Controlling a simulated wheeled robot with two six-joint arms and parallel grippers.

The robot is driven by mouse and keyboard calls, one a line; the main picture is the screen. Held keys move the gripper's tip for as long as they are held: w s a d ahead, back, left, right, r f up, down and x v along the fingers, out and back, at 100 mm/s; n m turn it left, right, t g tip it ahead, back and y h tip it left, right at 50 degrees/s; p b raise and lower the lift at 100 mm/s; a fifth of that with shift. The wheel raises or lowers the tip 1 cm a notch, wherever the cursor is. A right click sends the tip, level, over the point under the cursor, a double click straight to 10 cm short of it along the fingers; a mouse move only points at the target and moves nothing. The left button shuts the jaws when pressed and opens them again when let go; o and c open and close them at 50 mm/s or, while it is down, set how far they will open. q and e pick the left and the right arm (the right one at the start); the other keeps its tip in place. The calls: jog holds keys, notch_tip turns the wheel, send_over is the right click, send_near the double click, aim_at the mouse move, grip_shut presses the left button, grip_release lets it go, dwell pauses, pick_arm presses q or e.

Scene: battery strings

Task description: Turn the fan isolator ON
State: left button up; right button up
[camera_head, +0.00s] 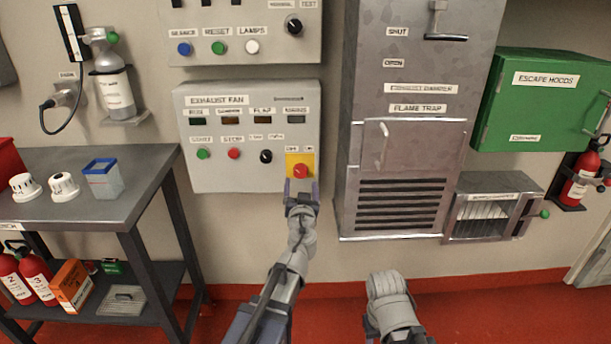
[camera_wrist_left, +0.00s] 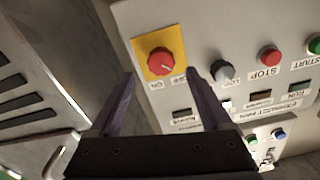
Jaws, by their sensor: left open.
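The fan isolator is a round red knob (camera_head: 300,171) on a yellow plate at the lower right of the exhaust fan panel (camera_head: 215,170). In the left wrist view the knob (camera_wrist_left: 161,63) is in plain sight, with ON and OFF labels beside its plate; I cannot tell for sure which label it points to. My left gripper (camera_head: 301,186) is open just below and in front of the knob. In the left wrist view its two fingers (camera_wrist_left: 160,85) are apart, with nothing between them, and the knob shows beyond their tips. My right wrist is low in the head view; its fingers cannot be made out.
A black selector knob (camera_head: 266,156), a red stop button (camera_head: 233,153) and a green start button (camera_head: 203,154) sit left of the isolator. A metal bench (camera_head: 130,190) is at left.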

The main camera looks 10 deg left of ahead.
aim_at(300, 174)
pick_arm(q)
jog(key=x, duration=0.7)
jog(key=shift+w+a, duration=0.15)
jog(key=shift+w, duration=0.15)
jog(key=shift+c, duration=0.3)
grip_shut()
